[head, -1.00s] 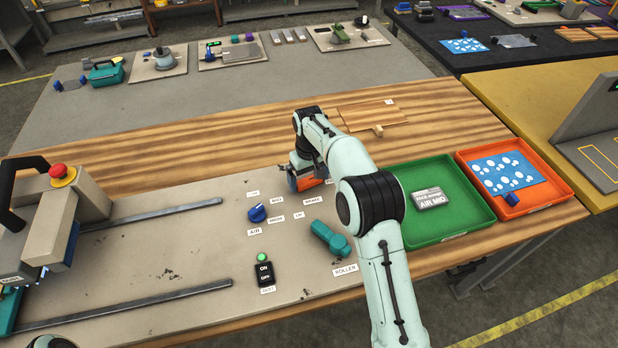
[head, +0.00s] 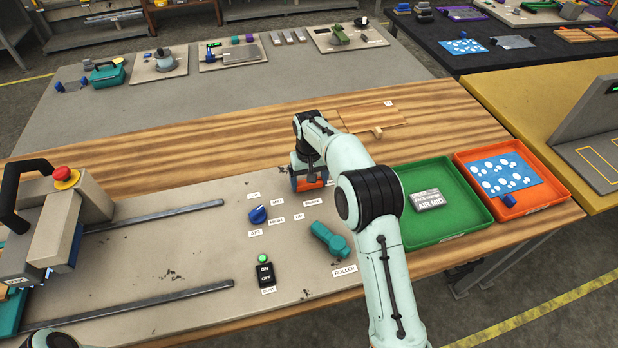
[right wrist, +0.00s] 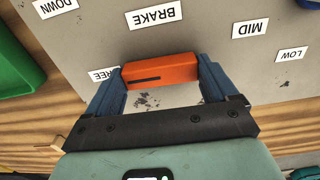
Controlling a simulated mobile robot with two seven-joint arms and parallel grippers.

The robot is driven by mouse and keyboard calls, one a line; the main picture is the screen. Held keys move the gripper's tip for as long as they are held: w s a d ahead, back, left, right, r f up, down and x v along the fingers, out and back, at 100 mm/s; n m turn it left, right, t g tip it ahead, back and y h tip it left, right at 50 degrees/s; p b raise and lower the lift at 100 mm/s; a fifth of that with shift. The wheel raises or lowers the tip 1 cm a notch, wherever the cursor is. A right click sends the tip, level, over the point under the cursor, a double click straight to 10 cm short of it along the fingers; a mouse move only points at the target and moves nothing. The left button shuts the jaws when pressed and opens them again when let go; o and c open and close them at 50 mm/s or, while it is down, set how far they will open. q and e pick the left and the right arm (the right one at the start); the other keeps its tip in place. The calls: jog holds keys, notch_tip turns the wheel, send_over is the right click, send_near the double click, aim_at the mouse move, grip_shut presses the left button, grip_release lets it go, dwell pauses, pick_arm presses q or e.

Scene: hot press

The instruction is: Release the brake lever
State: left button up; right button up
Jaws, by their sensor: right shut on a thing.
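The brake lever is an orange bar (right wrist: 160,70) with a dark slot, below the BRAKE label (right wrist: 154,14) in the right wrist view. It also shows as a small orange piece (head: 311,184) in the head view, partly hidden by my arm. My right gripper (right wrist: 164,72) has its two blue fingers on either end of the orange bar and is shut on it. In the head view my right gripper (head: 306,178) reaches down onto the panel. The FREE label (right wrist: 103,74) is partly covered by the left finger. My left gripper is out of view.
A blue knob (head: 258,214), a teal roller lever (head: 330,238) and an ON/OFF switch box (head: 265,274) stand on the panel nearby. A green tray (head: 446,228) and an orange tray (head: 538,202) lie to the right. The press head (head: 50,230) stands at the left.

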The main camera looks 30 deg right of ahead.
jog(key=o, duration=0.8)
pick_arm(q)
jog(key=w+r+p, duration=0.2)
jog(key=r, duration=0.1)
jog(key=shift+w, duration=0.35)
pick_arm(e)
notch_tip(320, 180, up, 13)
jog(key=shift+r, duration=0.2)
